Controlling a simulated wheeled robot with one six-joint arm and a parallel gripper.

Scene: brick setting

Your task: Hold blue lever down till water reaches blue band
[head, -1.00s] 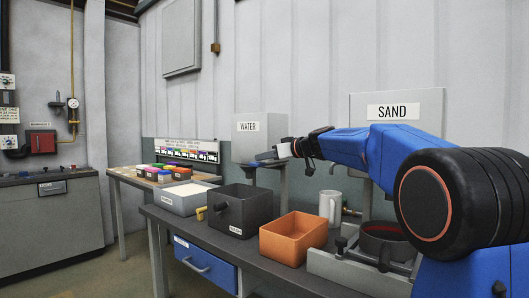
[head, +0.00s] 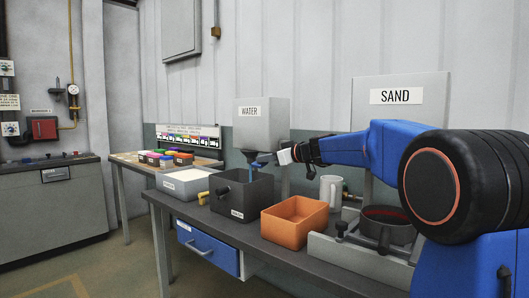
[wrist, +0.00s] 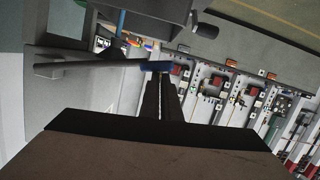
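The grey water tank (head: 262,113), labelled WATER, stands behind the bench. Its lever has a blue end (wrist: 158,66) on a grey bar; in the head view the blue end (head: 265,159) is small and partly hidden. My gripper (head: 284,157) is at the lever. In the wrist view its dark fingers (wrist: 164,80) are close together, with their tips at the blue end, and nothing is seen clasped between them. A thin blue water stream (head: 252,168) falls into the dark box (head: 231,211); it also shows in the wrist view (wrist: 120,40). The water level and blue band are hidden.
A pale tray (head: 184,183) is left of the dark box. An orange box (head: 293,222) and a white mug (head: 330,193) are to its right. The SAND tank (head: 400,118) stands behind my arm. Colored containers sit on the back table.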

